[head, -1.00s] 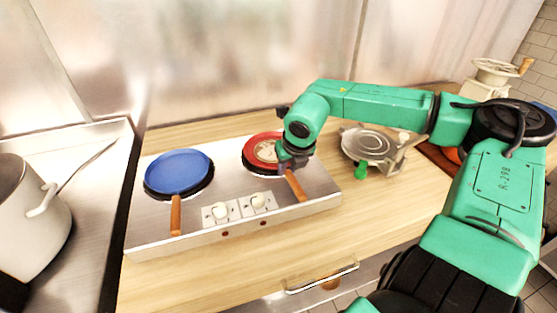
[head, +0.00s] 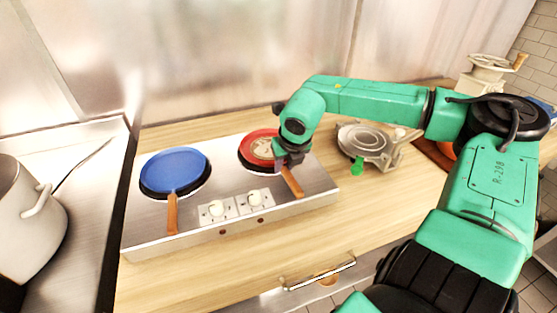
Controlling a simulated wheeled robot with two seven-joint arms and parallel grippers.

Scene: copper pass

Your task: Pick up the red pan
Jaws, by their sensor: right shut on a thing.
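The red pan (head: 255,138) sits over the right burner of the two-burner stove (head: 318,190). Something pale and round lies in the pan. Its wooden handle (head: 293,183) points toward the front right. My right gripper (head: 283,164) is at the base of the handle, shut on the pan there. The wrist hides the fingertips and the right part of the pan. I cannot tell whether the pan is clear of the burner. My left gripper is not in view.
A blue pan (head: 174,171) is on the left burner, its handle toward the front. White knobs (head: 217,208) are between the handles. A big pot (head: 25,220) is at far left. The counter's front right is clear.

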